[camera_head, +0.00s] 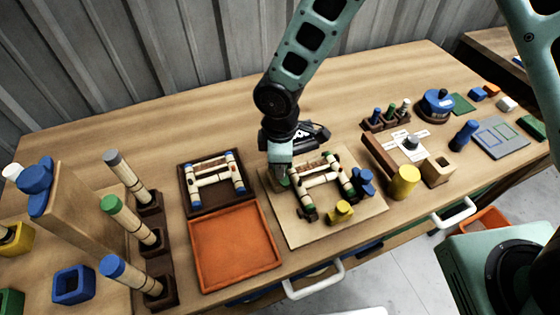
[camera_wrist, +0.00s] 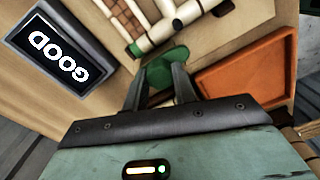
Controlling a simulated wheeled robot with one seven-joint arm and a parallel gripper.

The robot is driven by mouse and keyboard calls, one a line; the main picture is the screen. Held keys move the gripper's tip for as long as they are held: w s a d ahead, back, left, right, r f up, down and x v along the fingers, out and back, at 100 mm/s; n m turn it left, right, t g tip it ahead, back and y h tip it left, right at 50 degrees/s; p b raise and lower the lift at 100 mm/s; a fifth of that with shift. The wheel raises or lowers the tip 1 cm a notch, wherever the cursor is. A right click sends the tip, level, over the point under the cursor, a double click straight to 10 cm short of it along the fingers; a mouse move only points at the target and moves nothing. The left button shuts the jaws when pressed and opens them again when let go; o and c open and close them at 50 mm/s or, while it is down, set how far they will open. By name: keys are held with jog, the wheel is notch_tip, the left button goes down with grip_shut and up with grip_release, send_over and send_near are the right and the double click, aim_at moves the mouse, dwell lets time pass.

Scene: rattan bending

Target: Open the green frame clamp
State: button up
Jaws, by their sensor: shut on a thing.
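The green frame clamp (camera_wrist: 166,66) shows in the wrist view as a green rounded piece between and just beyond my fingertips. My gripper (camera_wrist: 159,76) is shut on it. In the head view my gripper (camera_head: 281,174) points down at the back left corner of the rattan frame on the light wooden board (camera_head: 300,233). There the gripper hides most of the green clamp. A blue clamp (camera_head: 363,182) stands at the frame's right side and a yellow clamp (camera_head: 341,211) at its front. How far the green clamp is open cannot be told.
An orange tray (camera_head: 235,248) and a dark tray (camera_head: 190,208) with a rattan frame lie left of the board. A dark display (camera_wrist: 58,48) reading GOOD is close by. A yellow cylinder (camera_head: 404,181) and wooden blocks stand to the right. The back left of the table is clear.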

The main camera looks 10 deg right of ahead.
jog(key=o, duration=1)
notch_tip(320, 180, up, 18)
jog(key=b, duration=0.1)
jog(key=shift+f+b, duration=0.25)
jog(key=shift+b, duration=0.15)
jog(key=s+d+m, duration=0.4)
jog(key=s+d, duration=0.1)
jog(key=s, duration=0.4)
jog(key=s+d+m, duration=0.5)
jog(key=s, duration=0.3)
jog(key=shift+s+r+y, duration=0.2)
jog(key=shift+s+y, duration=0.1)
jog(key=shift+s, duration=0.1)
